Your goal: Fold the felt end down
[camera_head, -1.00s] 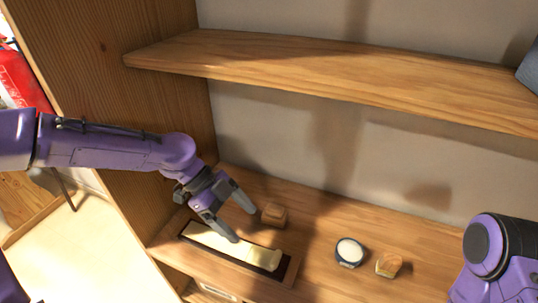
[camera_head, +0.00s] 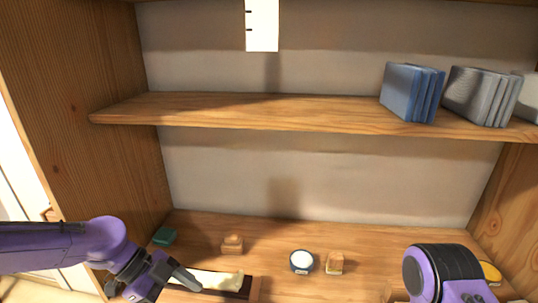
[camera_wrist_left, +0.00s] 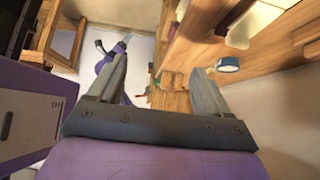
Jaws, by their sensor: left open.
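The cream felt strip (camera_head: 222,281) lies on a dark flat base (camera_head: 245,288) on the lower shelf, at the bottom left of the head view. Its right end shows; its left part is behind my gripper and the frame edge. My left gripper (camera_head: 172,289) is at the strip's left part, and I cannot tell whether it touches it. In the left wrist view the left gripper (camera_wrist_left: 157,82) has its two fingers spread wide with nothing between them. My right arm shows at the bottom right of the head view, but its gripper is out of frame.
On the lower shelf (camera_head: 380,240) stand a teal block (camera_head: 165,236), a wooden block (camera_head: 233,243), a dark-blue round tub with white contents (camera_head: 301,262) and another wooden block (camera_head: 335,263). Blue books (camera_head: 412,92) and grey books (camera_head: 483,95) stand on the upper shelf (camera_head: 250,106).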

